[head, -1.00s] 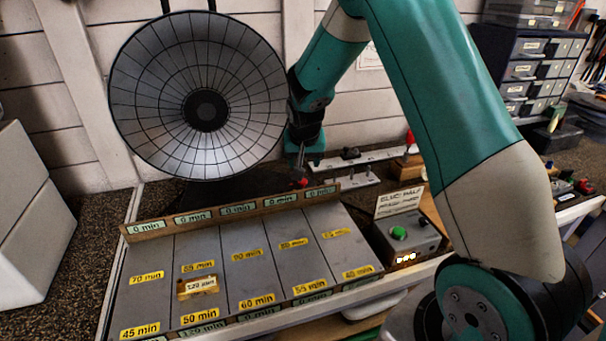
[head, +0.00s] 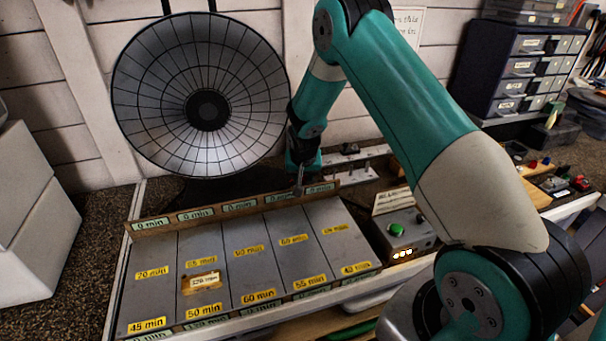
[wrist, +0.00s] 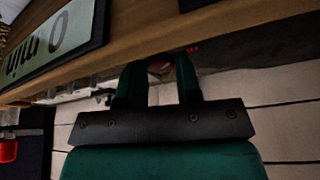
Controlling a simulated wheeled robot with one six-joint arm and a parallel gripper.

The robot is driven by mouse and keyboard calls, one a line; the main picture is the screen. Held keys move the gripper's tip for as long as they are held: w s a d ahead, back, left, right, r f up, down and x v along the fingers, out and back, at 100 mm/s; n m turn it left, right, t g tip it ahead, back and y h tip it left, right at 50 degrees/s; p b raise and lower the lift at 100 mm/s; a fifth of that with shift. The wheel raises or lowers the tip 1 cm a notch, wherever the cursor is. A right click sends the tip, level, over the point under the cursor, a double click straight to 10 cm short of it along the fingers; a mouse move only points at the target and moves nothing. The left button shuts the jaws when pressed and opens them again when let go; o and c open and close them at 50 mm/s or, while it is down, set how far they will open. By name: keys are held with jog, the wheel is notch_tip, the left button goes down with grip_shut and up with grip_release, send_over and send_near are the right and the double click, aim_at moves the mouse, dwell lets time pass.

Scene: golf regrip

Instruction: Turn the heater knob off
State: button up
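The heater (head: 165,95) is a large round dish with a dark centre and radial wires, standing against the wall behind the tray. My gripper (head: 299,189) points down behind the tray's back ledge, to the lower right of the dish. In the wrist view my gripper (wrist: 160,82) has its two dark green fingers apart, with a gap between them. A small reddish patch (wrist: 159,68) shows between the fingers; I cannot tell whether it is the knob or whether anything touches it. The knob is not clearly visible in the head view, where my gripper covers that area.
A wooden ledge (head: 157,224) with "0 min" labels runs close in front of my gripper. The grey tray (head: 256,277) has yellow minute labels and a small wooden tag (head: 202,282). A box with a green button (head: 397,230) stands to the right. A drawer cabinet (head: 520,68) is behind.

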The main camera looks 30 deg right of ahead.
jog(key=c, duration=0.3)
jog(key=n+y+b, duration=0.1)
jog(key=n+b, duration=0.1)
jog(key=shift+d+f+n, duration=0.1)
jog(key=shift+d+n, duration=0.05)
jog(key=shift+n, duration=0.25)
jog(key=n+y+b, duration=0.1)
jog(key=n+b, duration=0.1)
jog(key=n, duration=0.1)
jog(key=shift+d+t, duration=0.1)
jog(key=shift+t, duration=0.2)
jog(key=n+y+b, duration=0.1)
jog(key=n, duration=0.2)
jog(key=n+y+b, duration=0.1)
jog(key=n+b, duration=0.1)
jog(key=n, duration=0.1)
jog(key=shift+d+g, duration=0.1)
jog(key=shift+g, duration=0.3)
jog(key=shift+y, duration=0.3)
jog(key=o, duration=0.9)
